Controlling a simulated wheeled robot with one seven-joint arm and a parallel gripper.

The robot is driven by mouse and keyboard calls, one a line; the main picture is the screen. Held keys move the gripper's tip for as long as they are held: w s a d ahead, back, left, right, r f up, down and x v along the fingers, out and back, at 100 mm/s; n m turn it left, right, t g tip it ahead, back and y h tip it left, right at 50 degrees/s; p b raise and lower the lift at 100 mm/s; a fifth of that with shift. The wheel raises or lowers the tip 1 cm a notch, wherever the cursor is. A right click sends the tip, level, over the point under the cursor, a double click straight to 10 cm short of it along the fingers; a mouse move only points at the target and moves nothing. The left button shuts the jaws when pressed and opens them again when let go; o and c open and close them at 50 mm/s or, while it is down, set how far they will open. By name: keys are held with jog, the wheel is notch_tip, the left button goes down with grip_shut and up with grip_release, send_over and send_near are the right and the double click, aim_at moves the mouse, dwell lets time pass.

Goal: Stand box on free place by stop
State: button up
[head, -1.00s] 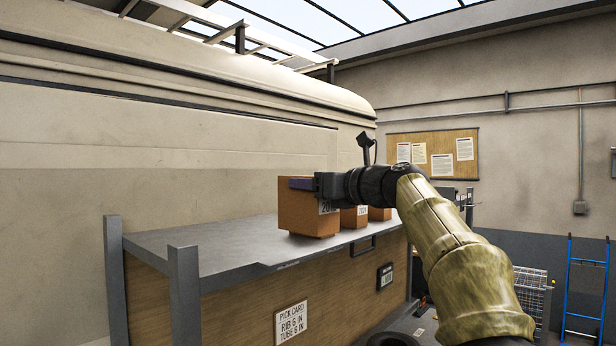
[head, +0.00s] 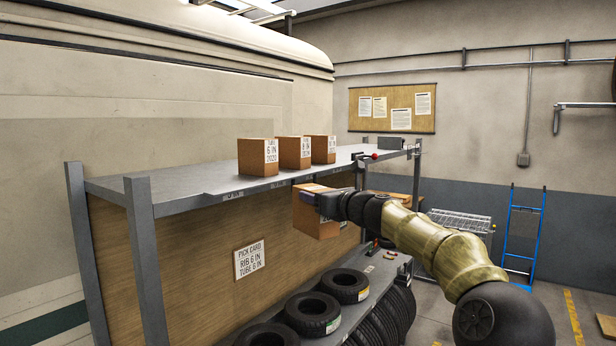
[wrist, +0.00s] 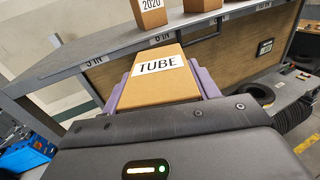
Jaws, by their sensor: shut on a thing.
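My gripper (head: 309,198) is shut on a brown cardboard box (head: 311,221), held in front of the rack just below its top shelf (head: 205,187). In the wrist view the held box (wrist: 164,90) shows a TUBE label between two purple fingers. Three similar boxes stand in a row on the shelf: a left one (head: 257,158) marked TUBE 6 IN 2020, a middle one (head: 294,153), and a right one (head: 322,150). A dark grey block (head: 391,143) stands near the shelf's far right end; I cannot tell if it is the stop.
A red-knobbed part (head: 371,156) sits at the shelf's edge right of the boxes. A pick card (head: 249,260) hangs on the rack's wooden panel. Tyres (head: 313,312) lie on the lower shelf. Bare shelf lies left of the row.

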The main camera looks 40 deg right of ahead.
jog(key=d+f+m+h+b, duration=0.15)
jog(key=d+f, duration=0.25)
jog(key=f, duration=0.6)
jog(key=d+f+m+h+b, duration=0.1)
jog(key=d+f+h, duration=0.15)
jog(key=f, duration=0.85)
jog(key=d+f+m+h+b, duration=0.1)
jog(key=d+f, duration=0.4)
jog(key=f, duration=0.5)
jog(key=s+a+f+b, duration=0.1)
jog(key=a+f, duration=0.1)
jog(key=f, duration=1.1)
jog(key=s+a+f+b, duration=0.1)
jog(key=f, duration=1.3)
jog(key=s+a+f+n+y+b, duration=0.2)
jog(key=a+f+y+b, duration=0.1)
jog(key=a+f, duration=1.25)
jog(key=s+a+f+y+b, duration=0.1)
jog(key=s+a, duration=0.3)
jog(key=a, duration=0.6)
jog(key=s+a+f+n+y+b, duration=0.1)
jog(key=s+a+f, duration=0.3)
jog(key=a, duration=0.6)
jog(key=shift+s+b, duration=0.15)
jog(key=shift+b, duration=0.65)
